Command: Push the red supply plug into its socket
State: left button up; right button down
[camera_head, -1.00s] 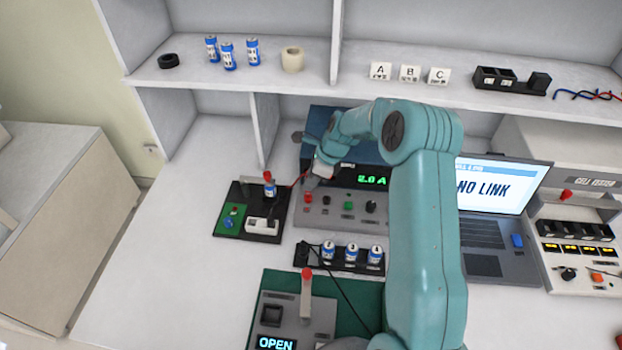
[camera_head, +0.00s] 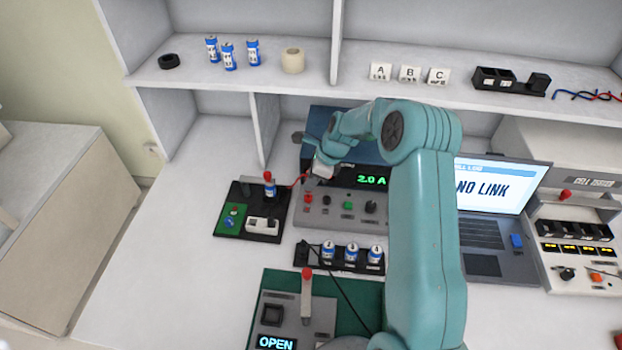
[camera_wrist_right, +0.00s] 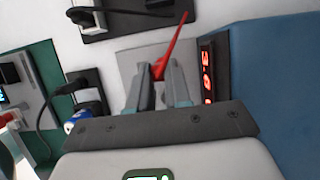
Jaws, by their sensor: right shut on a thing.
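The blue power supply (camera_head: 318,127) has a grey front panel and a green "2.0 A" readout. A red socket (camera_head: 308,197) sits at the panel's left end. My right gripper (camera_head: 315,178) is just above that socket, at the panel's left part. In the right wrist view my right gripper (camera_wrist_right: 156,84) is shut on the red plug (camera_wrist_right: 158,70), whose red lead runs up and right. In the head view the red lead (camera_head: 297,182) runs left from the gripper. The plug's tip is hidden, so I cannot tell whether it touches the socket. My left gripper is not in view.
A black and green cell fixture (camera_head: 232,222) stands left of the supply. A rack (camera_head: 310,256) with blue cells and a lever press (camera_head: 307,295) stand in front. A laptop (camera_head: 485,235) is at right. The bench at far left is clear.

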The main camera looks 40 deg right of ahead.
dwell(0.3)
jog(key=shift+f+b, duration=0.75)
jog(key=shift+f, duration=0.6)
jog(key=c, duration=1)
grip_release()
jog(key=shift+r, duration=0.1)
jog(key=b+v, duration=0.1)
jog(key=v, duration=1.5)
jog(key=shift+d+r, duration=0.1)
jog(key=shift+s, duration=0.1)
